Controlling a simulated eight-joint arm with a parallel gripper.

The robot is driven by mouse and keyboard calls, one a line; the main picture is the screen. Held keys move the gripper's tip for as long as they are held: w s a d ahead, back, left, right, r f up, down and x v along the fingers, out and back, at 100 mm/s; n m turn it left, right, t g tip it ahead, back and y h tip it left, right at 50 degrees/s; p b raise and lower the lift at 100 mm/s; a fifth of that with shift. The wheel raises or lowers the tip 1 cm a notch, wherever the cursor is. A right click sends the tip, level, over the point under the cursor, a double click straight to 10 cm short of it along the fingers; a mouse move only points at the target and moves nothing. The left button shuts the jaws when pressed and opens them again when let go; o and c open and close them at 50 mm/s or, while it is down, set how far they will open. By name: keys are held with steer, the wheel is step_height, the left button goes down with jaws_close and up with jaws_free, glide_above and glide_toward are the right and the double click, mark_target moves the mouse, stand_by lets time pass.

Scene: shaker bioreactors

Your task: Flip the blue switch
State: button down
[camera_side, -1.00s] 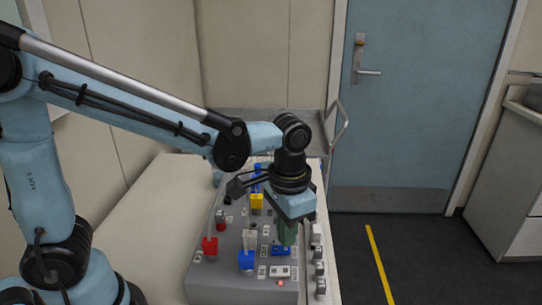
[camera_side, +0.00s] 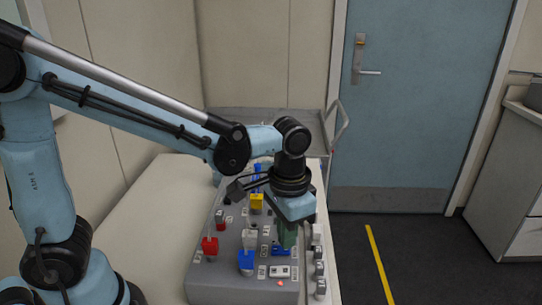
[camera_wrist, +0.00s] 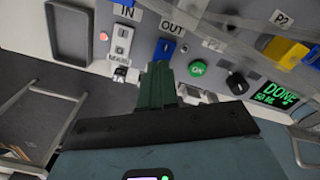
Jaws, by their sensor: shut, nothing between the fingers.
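My gripper (camera_wrist: 157,68) has green fingers that are shut and empty. It points down at the panel, with its tips right beside the blue switch. I cannot tell whether the tips touch it. The fingers (camera_side: 288,236) cover part of the panel in the side view.
A white rocker switch (camera_wrist: 123,39), a green OK button (camera_wrist: 197,68) and a black knob (camera_wrist: 237,83) sit close by. A display (camera_wrist: 275,95) reads DONE.

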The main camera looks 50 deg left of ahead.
steer(key=shift+f, duration=0.6)
stand_by(0.3)
steer(key=shift+r, duration=3.55)
steer(key=s+a+n+t, duration=0.1)
steer(key=a+t, duration=0.1)
steer(key=a, duration=0.1)
steer(key=s+a+n+t, duration=0.1)
steer(key=a+t, duration=0.1)
steer(key=a, duration=0.2)
steer(key=s+a+f+t, duration=0.1)
steer(key=a+t, duration=0.1)
steer(key=a, duration=0.1)
steer(key=shift+s+a+n, duration=0.15)
steer(key=shift+n, duration=0.25)
steer(key=shift+s+a+f+t, duration=0.15)
steer(key=shift+s+a+t, duration=0.05)
steer(key=shift+a+t, duration=0.3)
